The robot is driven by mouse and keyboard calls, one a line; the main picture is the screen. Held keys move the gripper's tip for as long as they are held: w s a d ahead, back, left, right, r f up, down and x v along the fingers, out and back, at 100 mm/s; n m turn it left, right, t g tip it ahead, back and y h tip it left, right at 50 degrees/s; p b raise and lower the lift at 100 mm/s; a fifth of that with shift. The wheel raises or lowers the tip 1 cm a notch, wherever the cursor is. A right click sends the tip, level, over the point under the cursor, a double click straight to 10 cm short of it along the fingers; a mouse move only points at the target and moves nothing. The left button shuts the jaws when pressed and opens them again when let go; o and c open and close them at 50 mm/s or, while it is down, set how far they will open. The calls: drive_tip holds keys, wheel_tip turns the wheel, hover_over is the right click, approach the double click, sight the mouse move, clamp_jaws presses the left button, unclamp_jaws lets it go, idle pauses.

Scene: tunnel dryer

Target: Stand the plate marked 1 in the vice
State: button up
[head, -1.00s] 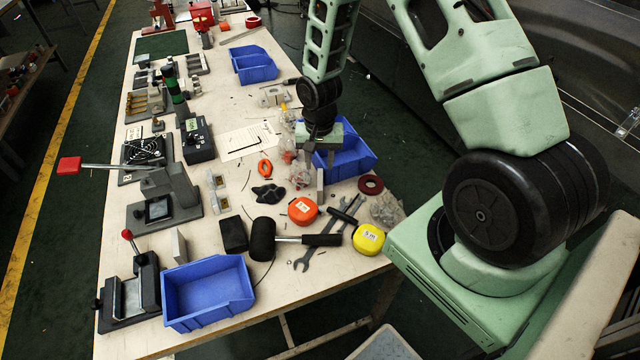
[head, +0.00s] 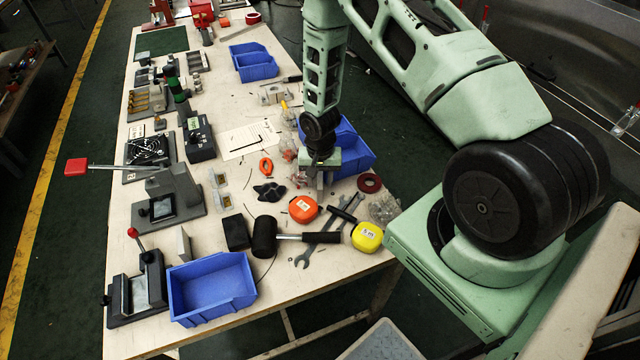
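My gripper (head: 320,172) points down over the right part of the bench, at the near end of the blue bin behind it. A thin grey plate (head: 320,186) stands upright directly below and between the finger area; its mark cannot be read. The fingers are small and partly hidden, so whether they touch the plate is unclear. A second grey plate (head: 184,245) stands at the front left. The dark device that looks like the vice (head: 137,292), with a red-knobbed lever, sits at the front left corner, with a pale gap between its sides.
A blue bin (head: 212,290) stands right of the vice. A lever press (head: 172,198) stands behind the vice. Another blue bin (head: 352,158) is close behind my gripper.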

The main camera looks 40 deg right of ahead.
sight(320, 178)
drive_tip(key=shift+c, duration=0.3)
clamp_jaws()
drive_tip(key=shift+r, duration=0.2)
drive_tip(key=shift+r+b, duration=1.2)
drive_tip(key=shift+r, duration=3.65)
drive_tip(key=s+a+n, duration=0.1)
drive_tip(key=a+n, duration=0.1)
drive_tip(key=s+a+f+n, duration=0.1)
drive_tip(key=a+n, duration=0.1)
drive_tip(key=n, duration=0.1)
drive_tip(key=s+a+f+n, duration=0.1)
drive_tip(key=a+n, duration=0.1)
drive_tip(key=shift+s+a+f+n, duration=0.1)
drive_tip(key=shift+a+f+n, duration=0.1)
drive_tip(key=shift+f+n, duration=0.1)
